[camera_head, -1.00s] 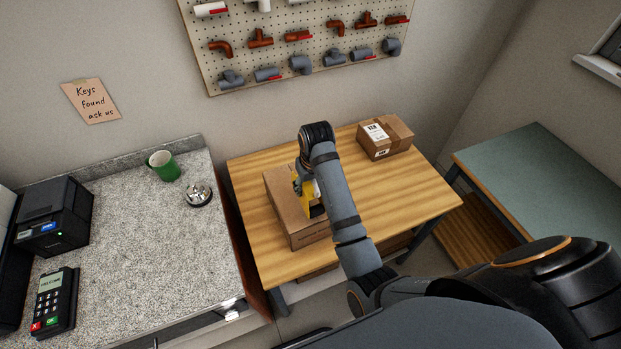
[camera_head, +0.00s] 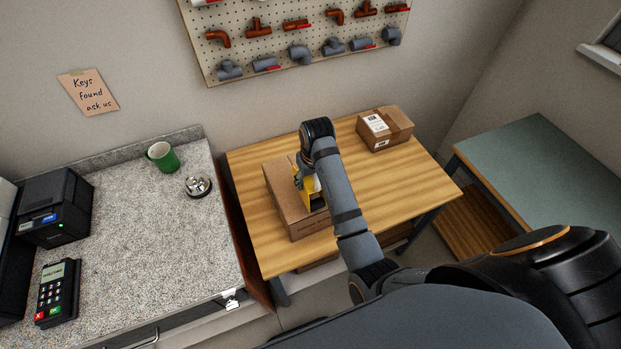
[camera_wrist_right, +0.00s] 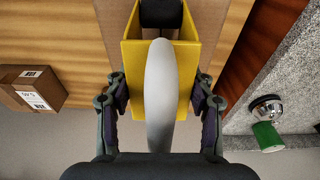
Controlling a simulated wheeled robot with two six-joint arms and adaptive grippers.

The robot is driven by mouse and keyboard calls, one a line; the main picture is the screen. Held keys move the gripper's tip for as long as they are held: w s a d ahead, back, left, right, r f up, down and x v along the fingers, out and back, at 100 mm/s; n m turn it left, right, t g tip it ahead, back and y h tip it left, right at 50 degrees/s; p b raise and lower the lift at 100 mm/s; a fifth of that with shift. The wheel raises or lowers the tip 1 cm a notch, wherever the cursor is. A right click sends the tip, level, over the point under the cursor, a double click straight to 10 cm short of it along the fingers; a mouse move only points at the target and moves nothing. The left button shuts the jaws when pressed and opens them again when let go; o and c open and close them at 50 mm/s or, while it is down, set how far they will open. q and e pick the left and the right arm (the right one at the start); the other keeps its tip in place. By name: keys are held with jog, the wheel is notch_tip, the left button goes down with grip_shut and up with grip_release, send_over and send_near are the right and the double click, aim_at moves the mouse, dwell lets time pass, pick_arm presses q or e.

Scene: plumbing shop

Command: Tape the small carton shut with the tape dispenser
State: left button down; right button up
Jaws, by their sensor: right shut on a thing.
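A brown carton (camera_head: 283,212) lies on the wooden table, near its left side. My right gripper (camera_head: 304,180) is over this carton and shut on the yellow tape dispenser (camera_head: 316,201). In the right wrist view, the fingers of my right gripper (camera_wrist_right: 160,103) press on both sides of the yellow dispenser (camera_wrist_right: 131,62), with a pale roll inside it. The carton (camera_wrist_right: 211,18) shows below the dispenser there. I cannot tell whether the dispenser touches the carton, and my arm hides part of its top. My left gripper is not in view.
A second carton (camera_head: 397,125) with white labels stands at the back right of the wooden table (camera_head: 410,185). Left of the table, a stone counter (camera_head: 130,245) holds a green mug (camera_head: 164,158), a bell (camera_head: 198,187) and a card terminal (camera_head: 58,292). The table's right part is clear.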

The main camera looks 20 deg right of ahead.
jog(key=shift+f, duration=0.7)
jog(key=shift+w+a, duration=0.15)
jog(key=shift+w, duration=1.6)
jog(key=shift+w, duration=0.55)
jog(key=shift+w+a, duration=0.1)
jog(key=shift+w, duration=1.05)
jog(key=shift+w+a+b, duration=0.1)
jog(key=shift+w+b, duration=0.6)
jog(key=shift+w, duration=0.95)
